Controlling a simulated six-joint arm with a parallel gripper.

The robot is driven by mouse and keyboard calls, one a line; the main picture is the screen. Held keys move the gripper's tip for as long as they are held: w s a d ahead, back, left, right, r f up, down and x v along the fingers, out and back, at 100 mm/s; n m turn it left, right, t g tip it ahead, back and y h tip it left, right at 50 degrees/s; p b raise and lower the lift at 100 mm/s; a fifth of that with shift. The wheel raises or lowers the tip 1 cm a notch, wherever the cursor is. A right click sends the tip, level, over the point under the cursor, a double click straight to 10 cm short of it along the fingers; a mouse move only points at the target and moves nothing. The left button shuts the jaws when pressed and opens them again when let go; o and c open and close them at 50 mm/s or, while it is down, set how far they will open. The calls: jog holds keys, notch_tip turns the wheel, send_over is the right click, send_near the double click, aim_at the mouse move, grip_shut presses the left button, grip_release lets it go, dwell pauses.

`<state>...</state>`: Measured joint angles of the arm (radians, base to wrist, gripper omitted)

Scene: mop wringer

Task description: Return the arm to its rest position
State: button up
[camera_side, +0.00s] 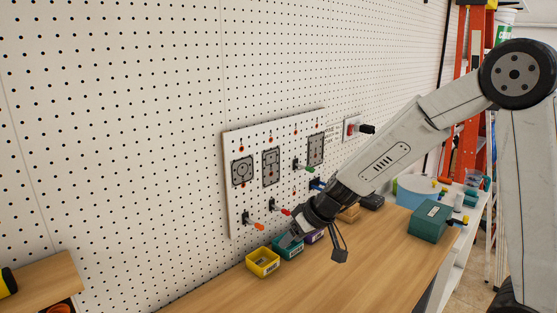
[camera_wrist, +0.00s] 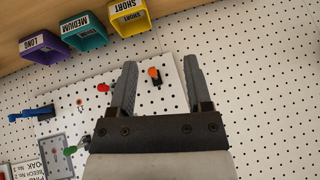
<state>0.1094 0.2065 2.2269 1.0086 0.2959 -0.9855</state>
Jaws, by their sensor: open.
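My gripper (camera_side: 290,240) is at the end of my arm, which reaches down and left from the right side of the side view. It is over the bench near the lower edge of a white panel (camera_side: 236,200). In the wrist view my gripper (camera_wrist: 160,62) shows its two dark fingers well apart with nothing held. An orange-handled piece (camera_wrist: 154,73) on the panel appears between the fingers, behind them. It also shows in the side view (camera_side: 259,227), left of my gripper. Part of the panel is hidden behind my arm.
A yellow bin (camera_side: 262,263), a teal bin (camera_side: 292,250) and a purple bin (camera_side: 313,238) stand on the wooden bench (camera_side: 385,262) close to my gripper. Red (camera_side: 286,212) and green (camera_side: 310,169) pieces stick out from the panel. A green box (camera_side: 430,222) sits right; the front bench is clear.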

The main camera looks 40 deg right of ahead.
jog(key=s+f+g+h, duration=0.2)
jog(key=s+f+g, duration=0.1)
jog(key=s, duration=1.1)
jog(key=shift+s+a+f+g, duration=0.15)
jog(key=shift+s+f+g, duration=0.25)
jog(key=shift+f, duration=0.25)
